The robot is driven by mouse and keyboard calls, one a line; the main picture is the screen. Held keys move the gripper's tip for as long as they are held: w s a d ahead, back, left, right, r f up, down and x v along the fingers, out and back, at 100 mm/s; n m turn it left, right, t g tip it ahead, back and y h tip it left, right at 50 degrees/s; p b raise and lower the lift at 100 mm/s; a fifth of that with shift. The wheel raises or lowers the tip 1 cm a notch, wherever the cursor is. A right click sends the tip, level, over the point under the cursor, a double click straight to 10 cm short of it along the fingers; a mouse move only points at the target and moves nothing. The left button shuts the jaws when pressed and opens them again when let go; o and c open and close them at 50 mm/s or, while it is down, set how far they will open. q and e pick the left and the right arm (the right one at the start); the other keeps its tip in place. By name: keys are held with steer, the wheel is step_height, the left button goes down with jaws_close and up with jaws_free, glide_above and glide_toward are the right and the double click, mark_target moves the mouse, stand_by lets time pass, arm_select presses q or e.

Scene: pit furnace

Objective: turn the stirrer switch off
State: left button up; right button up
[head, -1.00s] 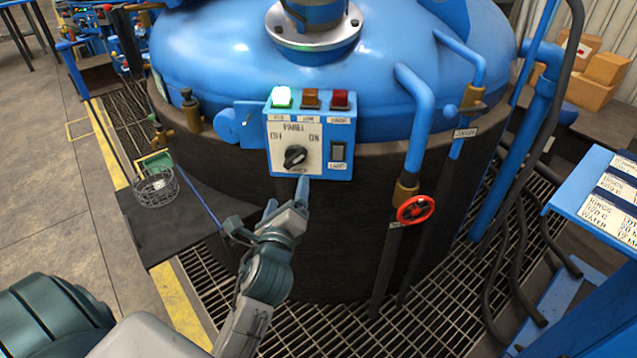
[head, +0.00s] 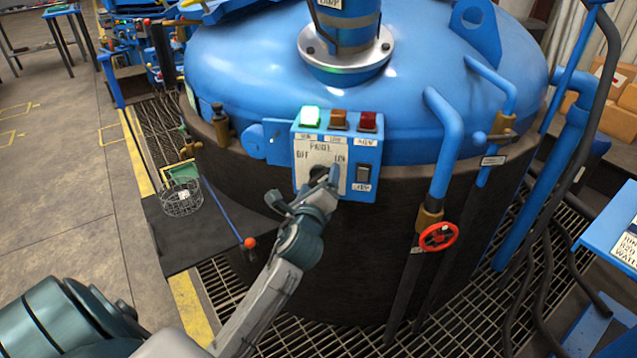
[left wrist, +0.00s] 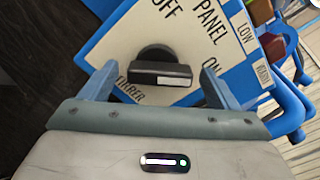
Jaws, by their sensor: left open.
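The blue switch panel (head: 366,151) is on the side of the big blue-lidded vessel. Its white plate reads OFF on the left and ON on the right. The black rotary stirrer knob (head: 318,173) is partly hidden behind my left gripper (head: 325,184) in the head view. In the left wrist view, the knob (left wrist: 160,73) lies between the two blue fingers of my left gripper (left wrist: 157,77). The fingers are open with a gap on each side of it. The knob's bar runs level across that picture, its right end towards ON. My right gripper is not in view.
Above the knob are a lit green lamp (head: 310,117), an amber lamp (head: 338,120) and a red lamp (head: 367,121). A black rocker switch (head: 363,173) sits right of it. A blue pipe (head: 446,150) and red valve wheel (head: 439,236) stand further right. A wire basket (head: 181,198) is left.

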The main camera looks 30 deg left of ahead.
arm_select(q)
steer(key=c, duration=1)
